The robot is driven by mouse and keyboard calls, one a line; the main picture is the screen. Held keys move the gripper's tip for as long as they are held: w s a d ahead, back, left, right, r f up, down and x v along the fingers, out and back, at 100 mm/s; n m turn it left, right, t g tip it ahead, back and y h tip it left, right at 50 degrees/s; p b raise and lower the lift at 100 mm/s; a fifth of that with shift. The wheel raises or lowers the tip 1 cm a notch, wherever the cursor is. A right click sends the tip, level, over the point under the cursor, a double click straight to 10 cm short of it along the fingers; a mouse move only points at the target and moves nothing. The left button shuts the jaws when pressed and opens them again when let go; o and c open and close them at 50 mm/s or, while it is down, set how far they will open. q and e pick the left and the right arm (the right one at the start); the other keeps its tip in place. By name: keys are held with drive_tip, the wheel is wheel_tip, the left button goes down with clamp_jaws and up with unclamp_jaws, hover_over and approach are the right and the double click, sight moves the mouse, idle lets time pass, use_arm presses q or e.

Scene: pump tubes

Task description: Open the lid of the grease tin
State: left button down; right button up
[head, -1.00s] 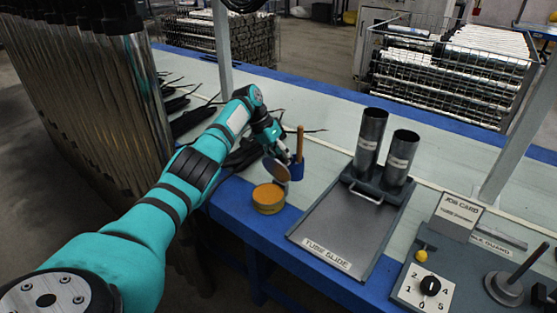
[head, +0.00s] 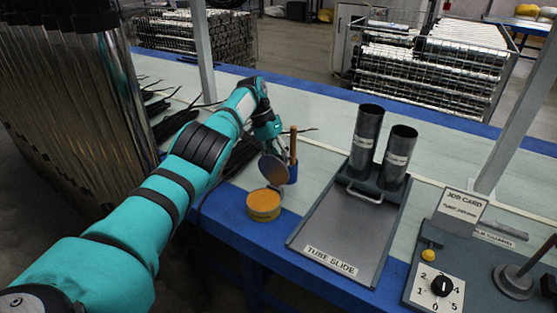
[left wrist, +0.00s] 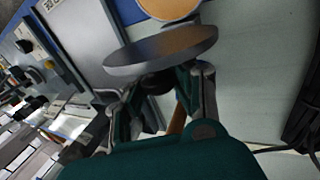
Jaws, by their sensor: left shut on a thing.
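The grease tin (head: 263,207) is a round yellow tin with orange-brown grease showing at its top. It sits on the blue front edge of the bench, left of the tube slide. The grey disc lid (head: 273,169) is off the tin's top, tilted steeply just above and behind it. My left gripper (head: 269,146) is shut on the lid, with its fingertips partly hidden behind it. In the left wrist view the lid (left wrist: 160,52) is between the fingers (left wrist: 155,88), and part of the tin (left wrist: 168,8) shows beyond it. My right gripper is not in view.
The tube slide tray (head: 345,225) with two upright metal tubes (head: 367,140) is further right. Black gloves or strips lie behind my left arm. A dial panel (head: 437,287) is at front right.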

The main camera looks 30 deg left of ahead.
use_arm(q)
drive_tip(key=shift+w+a+r, duration=0.25)
drive_tip(key=shift+a+r, duration=0.05)
drive_tip(key=shift+r, duration=0.15)
drive_tip(key=c, duration=1.5)
unclamp_jaws()
drive_tip(key=o, duration=0.5)
drive_tip(key=shift+s, duration=0.2)
drive_tip(key=shift+c, duration=0.2)
drive_tip(key=shift+f, duration=0.2)
drive_tip(key=shift+d, duration=0.1)
wheel_tip(320, 180, up, 10)
